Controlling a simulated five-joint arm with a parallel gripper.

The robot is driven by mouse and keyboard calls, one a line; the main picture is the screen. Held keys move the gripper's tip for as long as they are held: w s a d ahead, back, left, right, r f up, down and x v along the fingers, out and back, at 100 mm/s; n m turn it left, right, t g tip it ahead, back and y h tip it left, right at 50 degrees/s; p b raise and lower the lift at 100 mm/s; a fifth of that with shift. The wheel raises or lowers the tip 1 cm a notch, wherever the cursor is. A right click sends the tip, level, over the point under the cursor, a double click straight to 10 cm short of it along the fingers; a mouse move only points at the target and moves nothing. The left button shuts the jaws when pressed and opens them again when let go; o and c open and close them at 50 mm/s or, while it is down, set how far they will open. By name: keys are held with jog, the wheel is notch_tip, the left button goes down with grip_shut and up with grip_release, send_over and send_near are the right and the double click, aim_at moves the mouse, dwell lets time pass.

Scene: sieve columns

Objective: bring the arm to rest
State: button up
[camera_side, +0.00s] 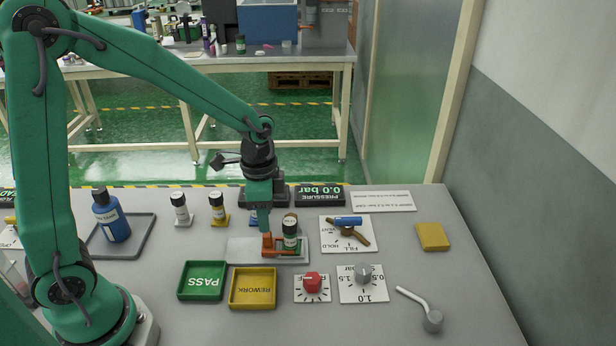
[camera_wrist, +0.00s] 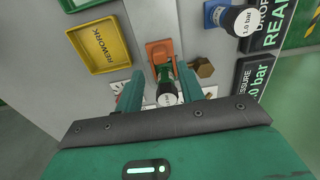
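My gripper (camera_wrist: 158,75) shows in the wrist view as two green fingers set apart, with a small dark vial (camera_wrist: 166,92) in the picture between them. A gap shows beside the left finger; whether the right finger touches the vial is unclear. In the side view my gripper (camera_side: 264,232) points down beside the vial (camera_side: 290,234), which has a green-and-white label and stands upright at an orange holder (camera_side: 268,247). The holder (camera_wrist: 158,50) also shows in the wrist view. The fingertips are partly hidden in the side view.
A green PASS tray (camera_side: 202,295) and yellow REWORK tray (camera_side: 253,304) lie in front. A blue-handled valve (camera_side: 348,221), red knob (camera_side: 312,282), grey knob (camera_side: 363,273) and lever (camera_side: 432,320) are to the right. The pressure display (camera_side: 318,194) stands behind. Vials (camera_side: 181,210) and a blue bottle (camera_side: 110,217) stand left.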

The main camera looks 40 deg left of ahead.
jog(key=s+a+r+n+t, duration=0.1)
jog(key=s+r+n+t, duration=0.1)
jog(key=s+r+n, duration=0.2)
jog(key=s+a+r+n+t, duration=0.2)
jog(key=s+r+n+t, duration=0.1)
jog(key=s+r, duration=0.6)
notch_tip(320, 180, up, 2)
jog(key=shift+s+a+r+n, duration=0.1)
jog(key=shift+s+a+n, duration=0.15)
jog(key=shift+n, duration=0.65)
